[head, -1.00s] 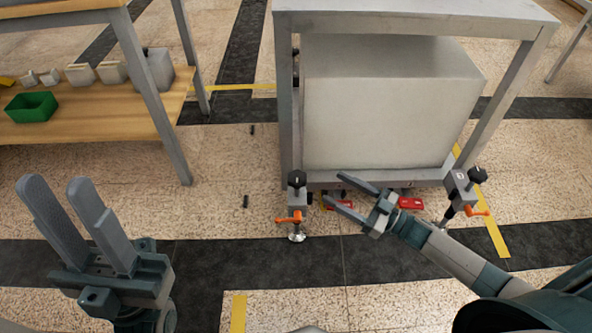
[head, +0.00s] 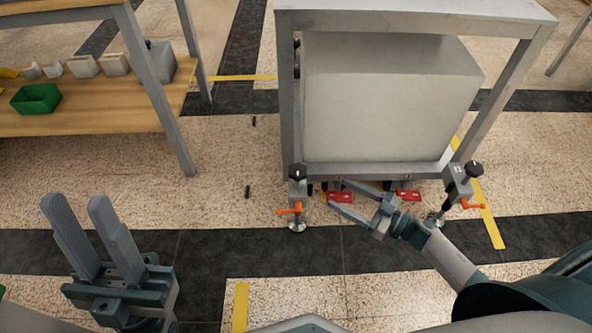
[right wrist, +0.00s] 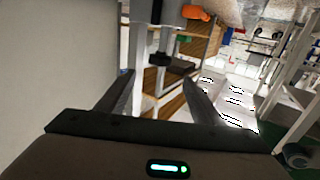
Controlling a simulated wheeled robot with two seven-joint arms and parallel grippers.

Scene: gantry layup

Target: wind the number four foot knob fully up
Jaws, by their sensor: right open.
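Two levelling feet show at the front corners of the grey metal frame in the head view. The left front foot has a black knob (head: 297,171) on top and an orange lever (head: 289,209) below it; the right front foot has a black knob (head: 474,168) and an orange lever (head: 473,204). I cannot read which is number four. My right gripper (head: 335,194) is open and empty, low between the two feet, its fingers pointing at the left one and apart from it. My left gripper (head: 76,206) is open and empty.
The frame (head: 287,110) carries a large pale block (head: 385,110). Red tags (head: 408,196) lie under its front edge. A wooden shelf with a green bin (head: 36,98) stands at left. Floor between the left gripper and the frame is mostly clear.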

